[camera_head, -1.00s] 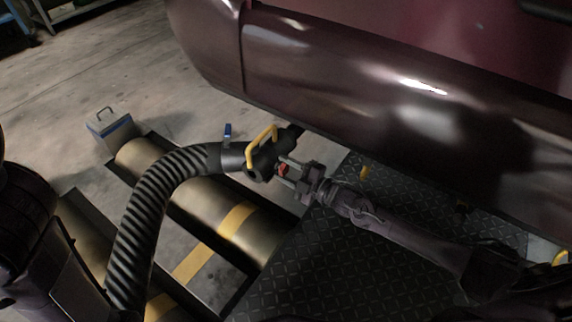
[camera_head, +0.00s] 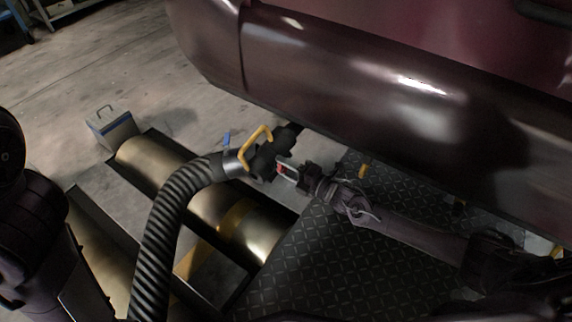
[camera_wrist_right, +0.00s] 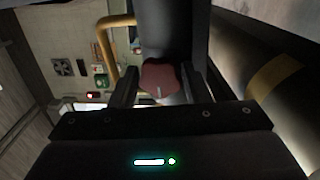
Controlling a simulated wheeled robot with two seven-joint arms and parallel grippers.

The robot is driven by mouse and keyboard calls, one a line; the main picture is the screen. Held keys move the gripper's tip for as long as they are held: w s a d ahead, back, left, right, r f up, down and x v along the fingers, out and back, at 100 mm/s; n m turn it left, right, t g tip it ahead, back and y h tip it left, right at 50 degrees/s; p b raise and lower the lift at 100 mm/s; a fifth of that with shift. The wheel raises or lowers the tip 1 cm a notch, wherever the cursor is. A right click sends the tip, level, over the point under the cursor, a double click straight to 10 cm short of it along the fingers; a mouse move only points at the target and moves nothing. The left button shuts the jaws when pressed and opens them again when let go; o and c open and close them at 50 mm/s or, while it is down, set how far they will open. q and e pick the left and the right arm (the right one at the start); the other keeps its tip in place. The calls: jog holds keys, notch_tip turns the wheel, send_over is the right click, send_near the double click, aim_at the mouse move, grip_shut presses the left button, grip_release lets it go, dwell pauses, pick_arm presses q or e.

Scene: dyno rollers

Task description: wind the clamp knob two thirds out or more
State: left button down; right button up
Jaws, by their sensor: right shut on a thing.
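The red clamp knob (camera_wrist_right: 162,78) sits between the two fingers of my right gripper (camera_wrist_right: 165,88) in the right wrist view. In the head view the right gripper (camera_head: 287,170) is shut on the knob, and only a small red part shows. The knob is on the side of the black hose nozzle (camera_head: 268,160), which has a yellow handle (camera_head: 258,142) and meets the tailpipe under the car's bumper. A ribbed black hose (camera_head: 165,220) runs from the nozzle to the lower left. My left gripper is not in view; only dark parts of my left arm show at the left edge.
The maroon car bumper (camera_head: 340,70) hangs above and behind the nozzle. Brass rollers (camera_head: 250,232) lie below the hose. A grey box (camera_head: 110,127) stands at the left. A dark tread plate (camera_head: 320,260) lies under my right arm.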

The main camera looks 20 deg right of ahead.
jog(key=shift+w+r, duration=0.2)
jog(key=shift+r, duration=0.1)
dwell(0.6)
jog(key=o, duration=0.8)
jog(key=shift+o, duration=0.7)
jog(key=shift+s+f, duration=0.15)
